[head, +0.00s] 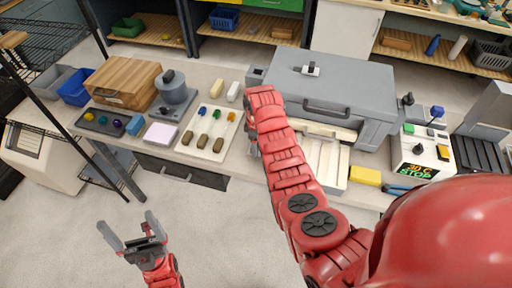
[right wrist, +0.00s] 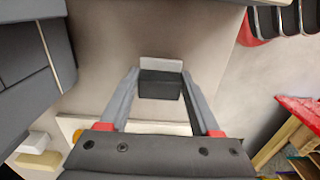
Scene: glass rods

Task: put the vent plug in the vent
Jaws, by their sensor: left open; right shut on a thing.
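My right gripper (right wrist: 161,76) is shut on a small dark grey block with a pale face, which looks like the vent plug (right wrist: 160,88). In the head view my red right arm hides most of this gripper and the plug, near the bench's front edge. The grey furnace (head: 345,88) stands on the bench to the right of the gripper. A small grey boxy part (head: 256,73) juts from its left end and may be the vent; its opening is not clear. My left gripper (head: 131,228) is open and empty above the floor, away from the bench.
Left of my right arm lies a pale tray (head: 197,153) of rods with coloured ends. Two small pale blocks (head: 217,88) lie behind it. A grey pot-like device (head: 174,95) and a wooden box (head: 122,82) stand further left. A control box (head: 420,150) reading STOP is at right.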

